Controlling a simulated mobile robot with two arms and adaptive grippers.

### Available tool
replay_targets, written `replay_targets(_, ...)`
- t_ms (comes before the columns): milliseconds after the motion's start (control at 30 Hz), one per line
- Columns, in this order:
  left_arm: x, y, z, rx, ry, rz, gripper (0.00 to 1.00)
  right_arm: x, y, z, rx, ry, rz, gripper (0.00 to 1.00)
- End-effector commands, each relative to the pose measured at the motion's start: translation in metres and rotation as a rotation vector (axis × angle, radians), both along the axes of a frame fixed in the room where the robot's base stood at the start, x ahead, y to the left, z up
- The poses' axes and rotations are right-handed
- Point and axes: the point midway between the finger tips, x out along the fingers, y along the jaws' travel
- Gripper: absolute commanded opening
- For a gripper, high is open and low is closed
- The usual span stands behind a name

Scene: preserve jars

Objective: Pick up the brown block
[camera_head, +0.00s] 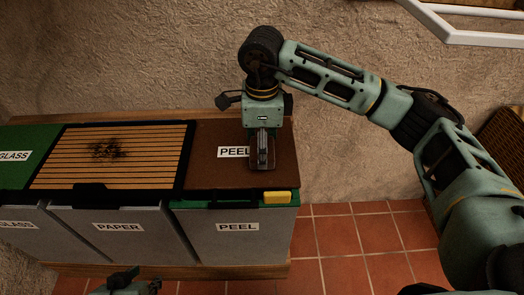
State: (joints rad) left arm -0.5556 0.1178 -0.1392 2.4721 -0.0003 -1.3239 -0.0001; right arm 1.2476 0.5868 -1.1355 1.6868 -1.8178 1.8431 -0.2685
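I cannot make out a separate brown block. A flat brown surface (212,170) labelled PEEL tops the right-hand bin.
A slatted wooden panel (75,172) with a dark speckled patch tops the PAPER bin (120,235). The green GLASS top (14,172) is at far left. A yellow piece (281,197) sits at the PEEL bin's front right corner. A wall stands behind; red tiled floor (345,240) is clear at right.

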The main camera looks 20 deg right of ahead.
Motion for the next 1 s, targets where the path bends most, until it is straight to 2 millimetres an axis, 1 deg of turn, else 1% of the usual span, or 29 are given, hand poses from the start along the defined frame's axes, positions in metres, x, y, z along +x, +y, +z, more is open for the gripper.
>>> replay_targets(167,0.0,0.0,0.0,0.0,0.0,0.0,0.31,0.0,0.0,0.001,0.0,-0.001,0.0,0.46)
replay_targets(267,-0.001,0.0,0.001,0.001,0.006,0.0,0.31,0.0,0.0,0.006,0.001,-0.001,0.0,0.46)
replay_targets(367,-0.017,0.006,-0.005,0.016,0.075,0.007,0.31,0.001,0.0,0.018,0.0,-0.003,0.001,0.46)
replay_targets(567,-0.056,0.017,-0.015,0.05,0.243,0.021,0.31,0.001,0.0,0.056,0.0,-0.004,0.0,0.46)
replay_targets(600,-0.058,0.018,-0.013,0.052,0.252,0.021,0.31,0.001,0.001,0.064,0.001,-0.003,0.0,0.46)
replay_targets(700,-0.063,0.019,-0.012,0.056,0.273,0.023,0.31,0.001,0.0,0.082,0.0,-0.003,-0.001,0.46)
replay_targets(800,-0.062,0.019,-0.01,0.055,0.269,0.023,0.31,0.001,0.0,0.093,0.0,-0.002,0.0,0.46)
replay_targets(900,-0.062,0.019,-0.009,0.056,0.269,0.022,0.31,0.0,0.0,0.099,-0.001,0.0,0.0,0.46)
replay_targets(1000,-0.062,0.019,-0.009,0.056,0.268,0.022,0.31,0.0,0.0,0.1,-0.001,0.001,0.0,0.46)
